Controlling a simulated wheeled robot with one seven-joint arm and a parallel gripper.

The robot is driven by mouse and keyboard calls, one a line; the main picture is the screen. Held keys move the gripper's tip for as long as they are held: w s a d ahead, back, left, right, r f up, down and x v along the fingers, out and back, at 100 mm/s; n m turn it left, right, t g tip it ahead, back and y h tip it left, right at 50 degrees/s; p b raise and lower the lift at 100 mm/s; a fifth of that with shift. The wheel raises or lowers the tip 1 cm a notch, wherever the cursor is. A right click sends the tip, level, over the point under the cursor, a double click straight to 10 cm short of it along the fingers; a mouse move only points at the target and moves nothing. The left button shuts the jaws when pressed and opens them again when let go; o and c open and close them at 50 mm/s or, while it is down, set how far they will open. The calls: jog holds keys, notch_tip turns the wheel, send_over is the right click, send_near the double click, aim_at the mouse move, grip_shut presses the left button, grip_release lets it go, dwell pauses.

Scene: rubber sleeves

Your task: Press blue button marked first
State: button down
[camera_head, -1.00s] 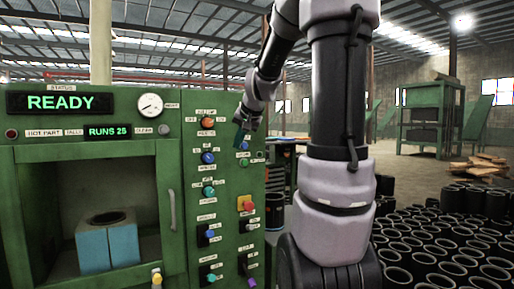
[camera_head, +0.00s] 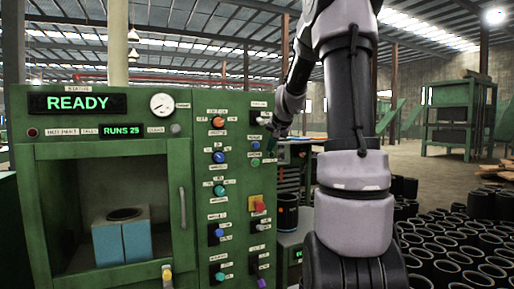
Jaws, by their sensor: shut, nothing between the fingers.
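The green control panel (camera_head: 235,175) carries several small controls in columns. A blue button (camera_head: 218,157) sits in the left column below an orange one (camera_head: 217,122). Another blue control (camera_head: 216,232) sits lower in that column, on a dark plate. The small labels are too blurred to read, so I cannot tell which one is marked first. My gripper (camera_head: 271,144) is small and partly hidden against the panel's upper right edge. It looks shut and empty, up and to the right of the upper blue button. I cannot tell whether it touches the panel.
Teal (camera_head: 219,190) and red (camera_head: 260,206) controls are close by. The machine display (camera_head: 75,103) reads READY. A chamber at left holds a blue block (camera_head: 121,240). Black sleeves (camera_head: 450,240) crowd the floor at right. My arm covers the middle right.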

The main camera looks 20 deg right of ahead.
jog(key=w, duration=0.8)
jog(key=shift+a, duration=0.2)
jog(key=shift+w, duration=0.2)
dwell(1.6)
jog(key=shift+w, duration=0.3)
jog(key=shift+w, duration=0.35)
dwell(0.6)
jog(key=shift+s, duration=0.8)
jog(key=shift+s, duration=0.1)
jog(key=s, duration=0.4)
jog(key=shift+s, duration=0.4)
